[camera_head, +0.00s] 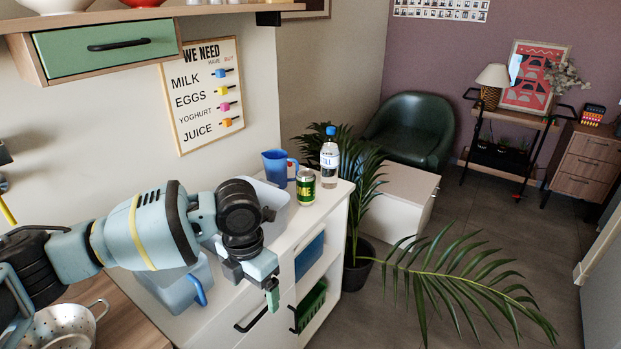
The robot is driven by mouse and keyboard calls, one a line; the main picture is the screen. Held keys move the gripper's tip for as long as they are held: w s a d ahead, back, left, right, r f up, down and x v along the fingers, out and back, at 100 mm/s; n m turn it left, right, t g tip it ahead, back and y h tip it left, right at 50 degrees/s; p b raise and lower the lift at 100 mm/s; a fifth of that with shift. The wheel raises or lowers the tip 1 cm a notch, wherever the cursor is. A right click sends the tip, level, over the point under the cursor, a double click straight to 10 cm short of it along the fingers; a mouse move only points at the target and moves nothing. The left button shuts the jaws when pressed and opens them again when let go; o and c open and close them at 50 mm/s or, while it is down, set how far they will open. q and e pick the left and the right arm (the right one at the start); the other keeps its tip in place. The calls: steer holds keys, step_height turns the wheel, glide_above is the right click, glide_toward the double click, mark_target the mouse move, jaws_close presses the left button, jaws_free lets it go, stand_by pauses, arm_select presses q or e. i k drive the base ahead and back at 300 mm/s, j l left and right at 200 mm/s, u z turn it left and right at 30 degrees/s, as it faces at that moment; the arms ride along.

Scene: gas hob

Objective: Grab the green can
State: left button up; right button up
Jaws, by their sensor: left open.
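The green can (306,187) stands upright on the white cabinet top (318,211), near its far right end. It has a dark green and gold body and a pale top. My left gripper (272,291) is open and empty, pointing down over the front edge of the cabinet. It is nearer to me than the can and lower in the picture, clear of it. My arm hides part of the cabinet top. My right gripper is not in view.
A blue mug (275,168) stands behind the can to the left, and a water bottle (329,157) behind it to the right. A light blue container (270,199) lies left of the can. A potted palm (357,260) stands beside the cabinet. A colander (62,327) is at lower left.

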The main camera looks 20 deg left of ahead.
mark_target(305, 179)
steer(key=i+j, duration=0.1)
steer(key=i, duration=1.5)
